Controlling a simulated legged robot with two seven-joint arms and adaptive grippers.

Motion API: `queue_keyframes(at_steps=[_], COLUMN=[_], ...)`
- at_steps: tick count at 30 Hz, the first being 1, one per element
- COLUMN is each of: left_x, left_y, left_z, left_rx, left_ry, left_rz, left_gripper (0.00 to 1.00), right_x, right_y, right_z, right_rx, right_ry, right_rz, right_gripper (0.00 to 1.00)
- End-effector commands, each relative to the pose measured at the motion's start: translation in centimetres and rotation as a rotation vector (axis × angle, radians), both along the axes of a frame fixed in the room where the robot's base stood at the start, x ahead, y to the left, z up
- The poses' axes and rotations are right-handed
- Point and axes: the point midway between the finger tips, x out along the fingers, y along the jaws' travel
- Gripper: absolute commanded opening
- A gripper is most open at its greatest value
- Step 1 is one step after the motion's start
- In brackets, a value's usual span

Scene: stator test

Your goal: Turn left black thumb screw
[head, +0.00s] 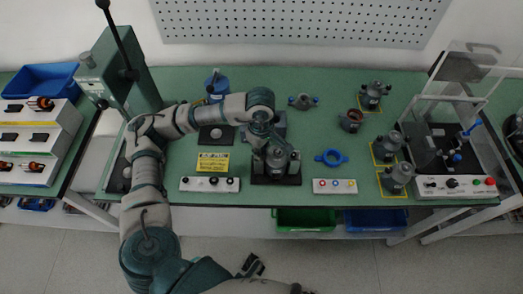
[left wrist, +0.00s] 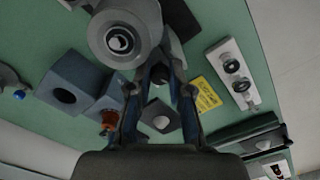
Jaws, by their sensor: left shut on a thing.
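A grey stator (head: 277,157) stands upright on a black fixture base (head: 277,180) at the front middle of the green bench. In the left wrist view its round top (left wrist: 122,40) fills the upper middle. My left gripper (head: 262,140) reaches in from the left and touches down at the stator's back left side.
A yellow label (head: 212,162) and a white panel with black knobs (head: 210,184) lie left of the fixture. Several more stators stand farther right, near a test box (head: 455,187).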

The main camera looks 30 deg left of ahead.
Motion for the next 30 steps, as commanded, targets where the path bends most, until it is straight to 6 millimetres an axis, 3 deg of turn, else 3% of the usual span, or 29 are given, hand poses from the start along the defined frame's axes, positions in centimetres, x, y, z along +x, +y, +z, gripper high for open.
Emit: queue_keyframes(at_steps=[13,14,17,30], left_x=[0.10,0.10,0.08,-0.09], left_y=[-0.03,-0.03,-0.03,-0.08], left_z=[-0.13,-0.13,-0.11,0.26], left_rx=[-0.001,-0.001,-0.001,0.000], left_ry=[-0.001,-0.001,-0.001,-0.003], left_rz=[-0.009,-0.008,-0.008,0.029], left_gripper=[0.00,0.21,0.45,0.45], right_x=[-0.09,-0.09,-0.10,0.06], right_y=[-0.04,-0.04,-0.06,-0.02], right_z=[0.14,0.14,0.13,0.78], right_rx=[-0.001,-0.001,-0.001,0.001], right_ry=[0.003,0.003,0.003,-0.007], right_rz=[-0.001,-0.001,-0.001,0.001], right_gripper=[0.49,0.49,0.49,0.49])
